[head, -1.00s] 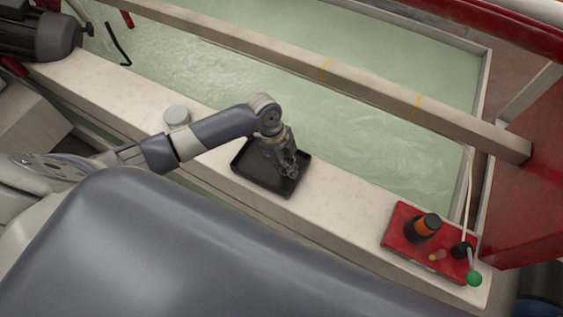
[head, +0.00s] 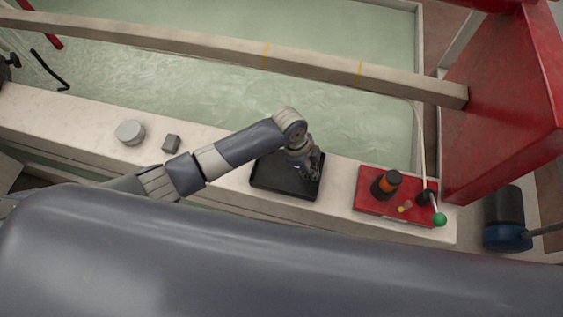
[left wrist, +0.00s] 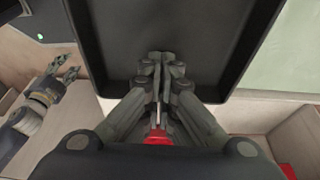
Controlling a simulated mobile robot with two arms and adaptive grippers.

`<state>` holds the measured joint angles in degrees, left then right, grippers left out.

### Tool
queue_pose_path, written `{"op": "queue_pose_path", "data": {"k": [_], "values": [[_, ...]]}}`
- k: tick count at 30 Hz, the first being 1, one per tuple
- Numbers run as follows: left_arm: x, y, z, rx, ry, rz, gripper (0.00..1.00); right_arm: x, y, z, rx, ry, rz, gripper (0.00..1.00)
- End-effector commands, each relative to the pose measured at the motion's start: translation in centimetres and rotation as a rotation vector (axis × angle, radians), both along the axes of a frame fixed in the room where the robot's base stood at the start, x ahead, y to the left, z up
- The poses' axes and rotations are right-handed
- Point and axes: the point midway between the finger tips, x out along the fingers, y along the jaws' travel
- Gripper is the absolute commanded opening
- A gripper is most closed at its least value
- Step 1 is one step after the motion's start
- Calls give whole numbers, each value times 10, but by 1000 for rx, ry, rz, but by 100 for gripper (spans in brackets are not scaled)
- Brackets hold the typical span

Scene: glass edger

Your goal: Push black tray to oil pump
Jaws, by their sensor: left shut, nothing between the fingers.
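The black tray (head: 270,182) lies flat on the pale stone ledge, left of the red oil pump (head: 366,203), with a narrow strip of bare ledge between them. The pump's red base carries a black and orange cylinder and a lever with a green knob. My left gripper (head: 315,172) is shut and empty, with its fingers at the right part of the tray. In the left wrist view the shut fingertips (left wrist: 160,62) overlap the tray's wall and floor; contact is unclear. My right gripper (left wrist: 67,72) shows at the left of the wrist view, fingers apart, away from the tray.
A pale round disc (head: 130,132) and a small grey block (head: 171,143) stand on the ledge left of the tray. A long beam (head: 210,52) spans the greenish basin behind. A red panel (head: 505,100) rises behind and right of the pump.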

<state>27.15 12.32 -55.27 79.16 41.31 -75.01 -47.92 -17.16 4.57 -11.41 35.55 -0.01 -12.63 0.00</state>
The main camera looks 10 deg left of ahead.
Motion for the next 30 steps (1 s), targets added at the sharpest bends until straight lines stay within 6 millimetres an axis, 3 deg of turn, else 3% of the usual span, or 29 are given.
{"op": "queue_pose_path", "data": {"k": [1, 6, 11, 16, 30], "values": [[-1, -18, 1, -5, -1, -4, 0, 0, 1, -1, 1, 0, 0, 40], [-5, -63, -1, -3, 0, -2, 0, 0, 2, -6, 3, 1, 0, 40], [-7, -88, -1, -1, 0, -1, 0, 0, 2, -10, 3, 1, 0, 40], [-7, -95, 0, 1, -1, 0, 0, 0, 2, -10, 3, 1, 0, 40], [-8, -89, 2, 2, 1, 3, 0, -1, -2, -2, -2, 1, 2, 40]]}}
